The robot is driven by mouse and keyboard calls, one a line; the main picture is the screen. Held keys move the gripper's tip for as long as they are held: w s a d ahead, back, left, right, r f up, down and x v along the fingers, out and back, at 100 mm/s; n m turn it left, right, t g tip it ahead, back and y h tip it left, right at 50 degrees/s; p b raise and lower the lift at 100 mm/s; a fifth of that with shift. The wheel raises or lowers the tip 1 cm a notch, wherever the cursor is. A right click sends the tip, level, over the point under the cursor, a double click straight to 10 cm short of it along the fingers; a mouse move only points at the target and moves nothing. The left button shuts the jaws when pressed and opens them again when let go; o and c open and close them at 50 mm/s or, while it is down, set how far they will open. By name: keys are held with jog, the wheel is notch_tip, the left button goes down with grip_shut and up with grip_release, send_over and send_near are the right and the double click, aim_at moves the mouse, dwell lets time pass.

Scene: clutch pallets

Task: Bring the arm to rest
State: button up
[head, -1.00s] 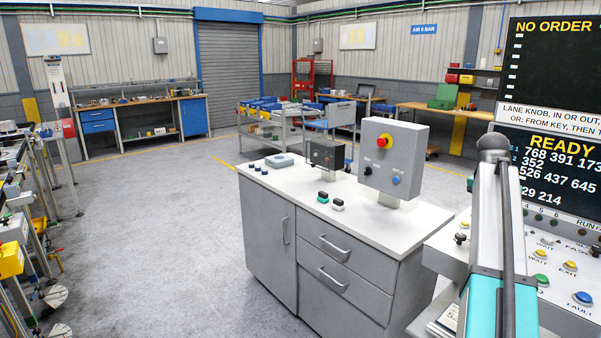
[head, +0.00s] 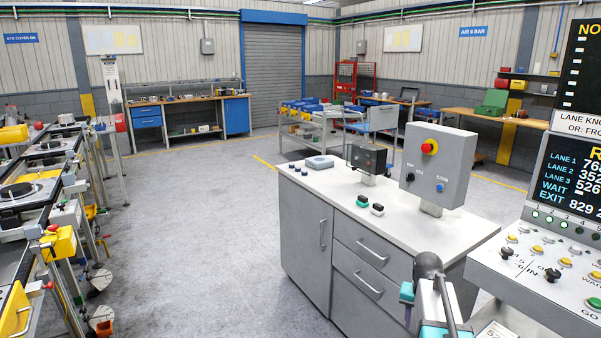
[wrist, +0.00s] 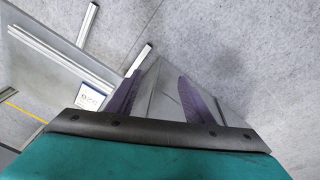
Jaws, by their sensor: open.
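My gripper (wrist: 160,88) shows in the wrist view with its two purple fingers apart. Nothing is held between them. Grey floor and a pale angular surface show behind the fingers; I cannot tell what that surface belongs to. In the head view my own dark and teal arm stands at the lower right, in front of the grey cabinet (head: 302,227).
A control panel (head: 530,262) with knobs and buttons is at the right, close to my arm. A grey switch box (head: 437,165) with a red button stands on the cabinet. Conveyor equipment (head: 40,190) lines the left. The floor between is free.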

jog(key=s+a+f+n+g+y, duration=0.1)
jog(key=s+a+f+n, duration=0.2)
jog(key=s+a+f, duration=0.55)
jog(key=s+a+f+n+y, duration=0.1)
jog(key=s+a+f+n, duration=0.3)
jog(key=a+f, duration=0.65)
jog(key=s+f+g, duration=0.2)
jog(key=s+f, duration=0.3)
jog(key=s, duration=0.3)
jog(key=s+f+g, duration=0.2)
jog(key=s+f, duration=0.4)
jog(key=s, duration=0.3)
jog(key=s+f+m+g, duration=0.1)
jog(key=s+f, duration=0.4)
jog(key=s, duration=0.4)
jog(key=shift+a+f+g, duration=0.25)
jog(key=shift+g, duration=0.15)
jog(key=shift+d, duration=0.1)
